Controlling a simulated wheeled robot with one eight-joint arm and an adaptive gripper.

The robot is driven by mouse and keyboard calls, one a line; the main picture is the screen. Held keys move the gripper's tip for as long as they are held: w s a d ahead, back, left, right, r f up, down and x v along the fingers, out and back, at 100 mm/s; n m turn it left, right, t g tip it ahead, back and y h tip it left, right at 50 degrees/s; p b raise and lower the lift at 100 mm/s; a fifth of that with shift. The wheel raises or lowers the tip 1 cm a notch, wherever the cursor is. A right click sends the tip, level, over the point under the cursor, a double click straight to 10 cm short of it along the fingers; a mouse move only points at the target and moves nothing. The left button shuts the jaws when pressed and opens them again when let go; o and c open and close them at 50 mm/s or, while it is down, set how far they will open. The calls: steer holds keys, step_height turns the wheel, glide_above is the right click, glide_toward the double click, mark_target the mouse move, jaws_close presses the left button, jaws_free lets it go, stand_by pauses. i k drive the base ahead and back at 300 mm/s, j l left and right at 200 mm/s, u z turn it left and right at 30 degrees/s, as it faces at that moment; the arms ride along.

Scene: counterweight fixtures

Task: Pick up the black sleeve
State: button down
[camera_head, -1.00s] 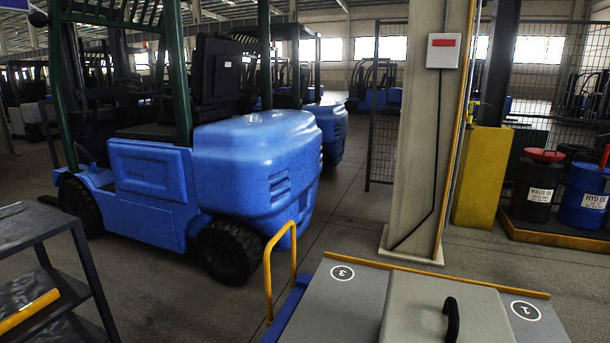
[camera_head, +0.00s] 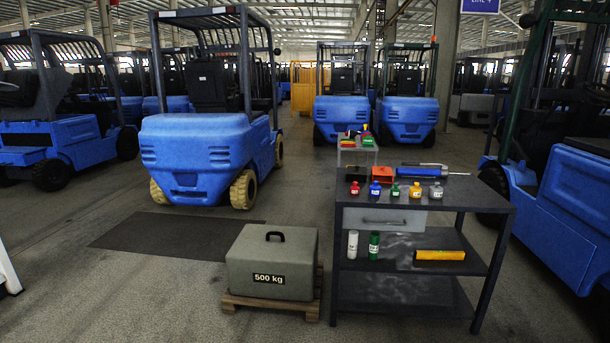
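No thing in the head view can be made out for certain as the black sleeve. A small dark piece (camera_head: 355,173) lies on the top of the dark workbench (camera_head: 490,196), at its back left beside an orange block (camera_head: 383,174); it is too small and dark to identify. A blue and black tool (camera_head: 424,168) lies to the right of that block. My gripper is not in view.
Several small coloured bottles, including a red one (camera_head: 354,189), line the bench's front edge. White and green bottles and a yellow bar (camera_head: 439,255) sit on its shelf. A 500 kg block (camera_head: 270,265) stands on a pallet to the left. Forklifts (camera_head: 205,150) surround open floor.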

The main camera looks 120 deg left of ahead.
mark_target(357, 173)
steer(key=u, duration=3.7)
steer(key=i, duration=0.5)
steer(key=i+l+u, duration=0.15)
steer(key=i, duration=0.35)
